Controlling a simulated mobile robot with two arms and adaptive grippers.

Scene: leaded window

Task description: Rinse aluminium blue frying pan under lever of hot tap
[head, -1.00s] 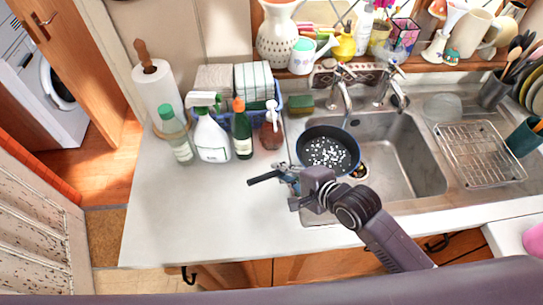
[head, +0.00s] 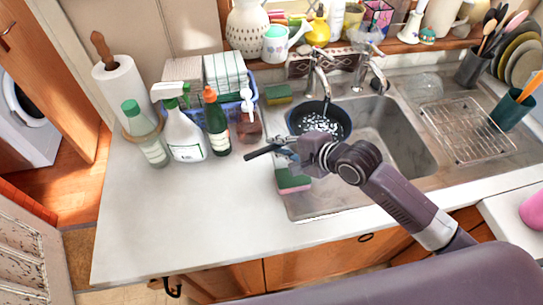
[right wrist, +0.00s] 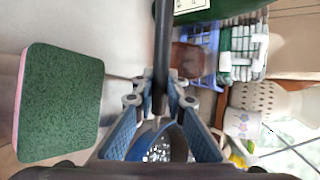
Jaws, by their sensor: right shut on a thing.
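The blue frying pan (head: 336,121) with a dark inside is over the left part of the sink, with many white specks in it. Its dark handle (head: 262,152) points left over the counter. My right gripper (head: 288,147) is shut on the handle near the pan. In the right wrist view the handle (right wrist: 162,45) runs between the fingers, and only part of the pan (right wrist: 146,143) shows. The left tap (head: 319,72) has its spout end over the pan's far side; a second tap (head: 371,66) stands to its right. I cannot tell whether water runs. My left gripper is not in view.
A green and pink sponge (head: 293,181) lies just below my gripper by the sink's front left; another (head: 278,95) lies behind. Bottles, including a white spray bottle (head: 185,137), stand left. A wire rack (head: 468,130) is right of the sink (head: 405,140). The front left counter is clear.

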